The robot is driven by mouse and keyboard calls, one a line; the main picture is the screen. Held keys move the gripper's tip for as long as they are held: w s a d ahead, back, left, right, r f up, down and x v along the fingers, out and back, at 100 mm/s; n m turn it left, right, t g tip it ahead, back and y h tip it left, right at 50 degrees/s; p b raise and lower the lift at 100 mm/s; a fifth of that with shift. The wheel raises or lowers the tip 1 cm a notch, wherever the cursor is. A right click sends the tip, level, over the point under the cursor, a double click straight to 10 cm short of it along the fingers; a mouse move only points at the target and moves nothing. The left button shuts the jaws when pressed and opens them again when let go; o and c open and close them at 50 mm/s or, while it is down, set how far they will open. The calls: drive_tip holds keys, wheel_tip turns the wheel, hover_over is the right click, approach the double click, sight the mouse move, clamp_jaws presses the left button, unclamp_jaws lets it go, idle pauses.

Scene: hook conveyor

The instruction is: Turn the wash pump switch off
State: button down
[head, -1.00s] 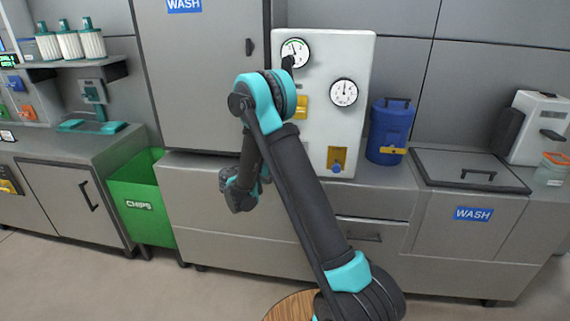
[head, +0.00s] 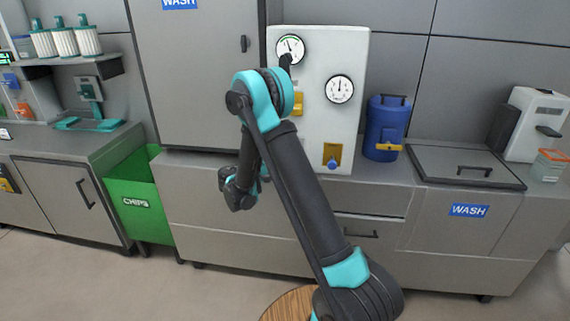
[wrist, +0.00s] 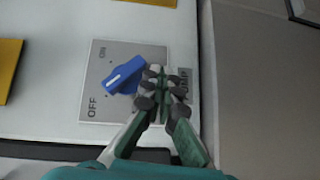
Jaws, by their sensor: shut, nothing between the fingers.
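In the wrist view the wash pump switch is a blue knob (wrist: 124,75) on a grey plate (wrist: 95,72) marked ON, OFF and partly hidden "PUMP" lettering. The knob lies slanted, its white mark at the left end, pointing to the lower left, closer to OFF than ON. My gripper (wrist: 152,82) is shut and empty at the knob's right end, its tips overlapping that end in the picture; I cannot tell if they touch. In the head view my arm hides the gripper and this switch.
A green CHIPS bin (head: 140,205) stands left.

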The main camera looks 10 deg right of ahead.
drive_tip(key=v, duration=1.2)
